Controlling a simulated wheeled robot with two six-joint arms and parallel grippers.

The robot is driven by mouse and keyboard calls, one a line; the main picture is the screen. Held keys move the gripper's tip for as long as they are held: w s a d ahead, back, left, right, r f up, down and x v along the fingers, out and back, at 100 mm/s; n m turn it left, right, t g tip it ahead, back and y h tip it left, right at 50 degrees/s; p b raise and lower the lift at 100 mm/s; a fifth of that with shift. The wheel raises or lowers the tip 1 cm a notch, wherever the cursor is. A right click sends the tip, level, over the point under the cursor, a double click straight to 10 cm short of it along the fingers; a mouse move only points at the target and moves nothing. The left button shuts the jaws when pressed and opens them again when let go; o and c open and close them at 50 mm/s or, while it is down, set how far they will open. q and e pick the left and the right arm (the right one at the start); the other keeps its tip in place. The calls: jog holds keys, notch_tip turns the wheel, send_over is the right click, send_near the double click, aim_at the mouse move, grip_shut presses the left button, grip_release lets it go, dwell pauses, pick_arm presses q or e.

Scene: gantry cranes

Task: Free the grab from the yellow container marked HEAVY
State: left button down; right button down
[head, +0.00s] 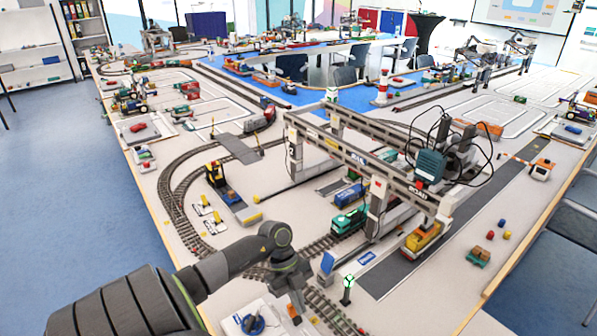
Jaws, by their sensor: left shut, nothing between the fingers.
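The grey gantry crane (350,155), with signs including ROAD on its beams, stands mid-table over a rail track and a dark road lane. Its teal trolley (431,166) with black cables sits at the road end. A yellow vehicle or container (424,239) stands on the road lane under that end; the word HEAVY is not readable. I cannot make out the grab or whether it is attached. My left gripper (296,309) is shut and empty, pointing down near a white control panel with a blue knob (254,324), far from the trolley. My right gripper is out of view.
A train with a green wagon (348,220) is on the rails.

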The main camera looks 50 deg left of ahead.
pick_arm(q)
jog(key=a+r+p, duration=0.4)
jog(key=a+r, duration=0.3)
jog(key=shift+w, duration=0.3)
jog(key=shift+d+r, duration=0.1)
dwell(1.0)
